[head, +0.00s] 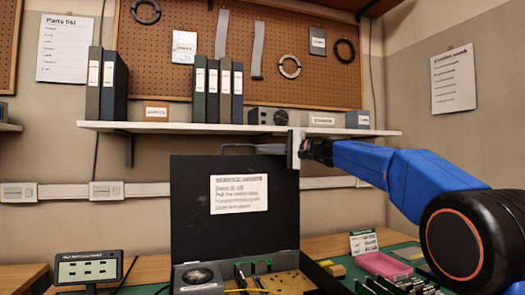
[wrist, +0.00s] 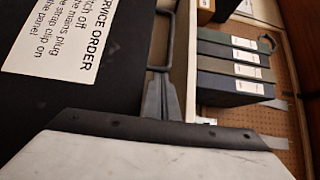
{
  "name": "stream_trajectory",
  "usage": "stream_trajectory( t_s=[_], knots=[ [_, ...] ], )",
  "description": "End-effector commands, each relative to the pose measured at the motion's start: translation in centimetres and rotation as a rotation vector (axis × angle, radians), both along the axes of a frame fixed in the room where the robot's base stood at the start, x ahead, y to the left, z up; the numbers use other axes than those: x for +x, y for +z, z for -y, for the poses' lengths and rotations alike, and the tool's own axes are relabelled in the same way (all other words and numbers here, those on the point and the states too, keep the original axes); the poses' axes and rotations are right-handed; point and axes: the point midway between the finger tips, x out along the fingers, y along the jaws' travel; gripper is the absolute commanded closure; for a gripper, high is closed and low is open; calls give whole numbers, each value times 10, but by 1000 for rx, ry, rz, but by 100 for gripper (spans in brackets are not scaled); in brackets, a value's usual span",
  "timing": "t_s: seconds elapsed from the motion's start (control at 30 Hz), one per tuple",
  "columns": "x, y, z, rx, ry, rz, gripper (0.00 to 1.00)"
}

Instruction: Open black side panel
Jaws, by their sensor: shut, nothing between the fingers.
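The black side panel (head: 235,205) stands upright at the back of an open case (head: 315,272), with a white label on its face. In the wrist view the panel (wrist: 118,85) fills the left side, its label partly cut off. A thin dark handle (wrist: 172,35) stands off the panel's edge. My gripper (head: 262,149) is at the panel's top right edge in the head view. In the wrist view my gripper (wrist: 158,80) has its fingers together, with the tips close by the handle's bend. I cannot tell whether they touch it.
The open case shows a fan (head: 197,275) and boards inside. A shelf (head: 240,128) with binders runs behind and above the panel. To the right are a pink tray (head: 384,265), a small sign (head: 363,242) and a green mat (head: 405,256). A small display (head: 88,268) stands at left.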

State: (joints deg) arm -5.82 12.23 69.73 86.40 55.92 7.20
Motion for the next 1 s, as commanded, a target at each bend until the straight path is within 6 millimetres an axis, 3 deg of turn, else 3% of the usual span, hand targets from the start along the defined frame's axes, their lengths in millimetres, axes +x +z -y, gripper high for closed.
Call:
stream_trajectory(
  t_s=[0.2, 0.4, 1.0],
  knots=[
    [-34, 0, 11, 1, 1, 0, 100],
    [-52, -3, 17, -1, 1, 1, 100],
    [-51, -2, 17, 0, 1, 1, 100]
  ],
)
